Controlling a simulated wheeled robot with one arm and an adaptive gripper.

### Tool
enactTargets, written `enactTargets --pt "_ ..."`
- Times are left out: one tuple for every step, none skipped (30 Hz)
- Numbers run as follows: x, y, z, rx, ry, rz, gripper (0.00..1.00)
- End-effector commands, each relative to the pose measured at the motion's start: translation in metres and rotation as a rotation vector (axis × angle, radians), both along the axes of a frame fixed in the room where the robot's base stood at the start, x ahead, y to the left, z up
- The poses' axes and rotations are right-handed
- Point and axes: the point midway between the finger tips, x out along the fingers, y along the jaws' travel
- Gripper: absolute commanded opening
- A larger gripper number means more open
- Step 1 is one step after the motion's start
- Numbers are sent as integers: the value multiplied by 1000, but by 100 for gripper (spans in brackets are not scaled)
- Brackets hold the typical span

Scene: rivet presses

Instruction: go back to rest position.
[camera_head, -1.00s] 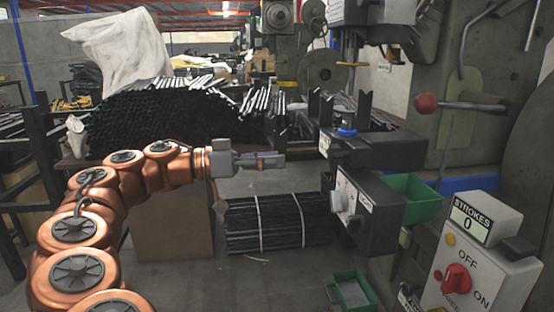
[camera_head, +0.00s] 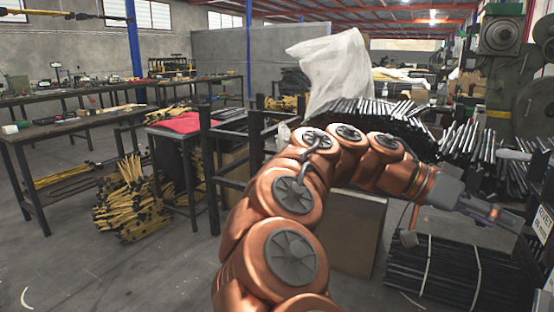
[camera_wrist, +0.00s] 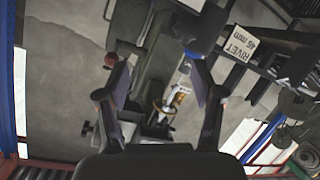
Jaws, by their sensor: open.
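My gripper (camera_head: 492,214) is at the right of the head view, at the end of my orange arm, which reaches from the bottom centre to the right. It points right, level with the bundled dark bars and near the press parts at the right edge. In the wrist view my gripper (camera_wrist: 158,92) shows two fingers spread apart with nothing held between them. The wrist view looks tilted, with a sign reading "RIVET 45 mm" (camera_wrist: 238,43) at the upper right.
A strapped bundle of dark bars (camera_head: 440,268) lies on the floor below my gripper. A cardboard box (camera_head: 357,232) stands behind my arm. Work tables (camera_head: 85,125) and yellow-black bundles (camera_head: 130,200) stand at the left. The floor at lower left (camera_head: 90,270) is mostly clear.

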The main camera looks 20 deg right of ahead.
Motion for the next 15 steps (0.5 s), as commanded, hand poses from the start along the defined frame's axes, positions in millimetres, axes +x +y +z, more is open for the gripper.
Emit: enactTargets --pt "-3 5 18 54 -10 29 67" --pt "-5 8 20 86 -16 46 67" --pt "-7 12 24 129 -21 70 67" --pt "-9 14 26 162 -24 88 67" --pt "-11 17 28 196 -27 107 67" --pt "-12 21 30 239 -30 135 67" --pt "-13 25 31 273 -33 156 67" --pt "-14 28 33 307 -33 178 67" --pt "-15 33 34 353 -33 206 67" --pt "-16 36 34 387 -33 228 67" --pt "-16 40 35 421 -31 253 67" --pt "-16 46 36 465 -32 288 67" --pt "-16 50 37 499 -32 315 67" --pt "-16 54 37 531 -30 341 67" --pt "-16 61 38 576 -27 378 67"
